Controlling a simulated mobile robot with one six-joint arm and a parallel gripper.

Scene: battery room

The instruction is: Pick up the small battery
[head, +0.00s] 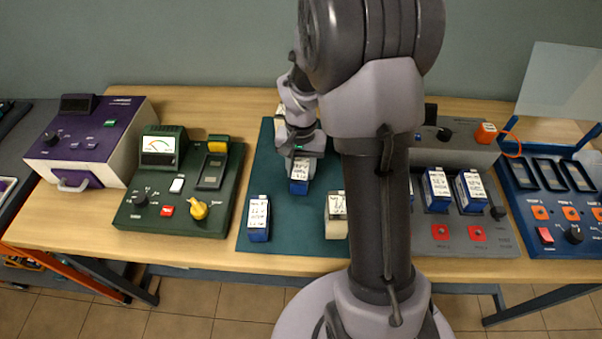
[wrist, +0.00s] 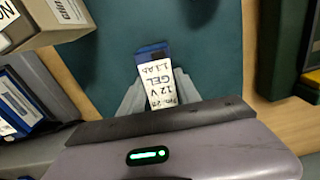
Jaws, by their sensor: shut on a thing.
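A small blue battery (head: 299,187) with a white label is at the middle of the green mat (head: 285,225) in the head view. The fingers (wrist: 158,95) sit on both sides of the battery in the wrist view. I cannot tell whether the battery touches the mat.
A blue battery (head: 258,232) and a beige-sided one (head: 337,228) stand near the mat's front edge. A green tester (head: 165,210) is at left. A grey charger with blue batteries (head: 437,200) is at right, partly behind my arm. A blue panel (head: 560,215) is farther right.

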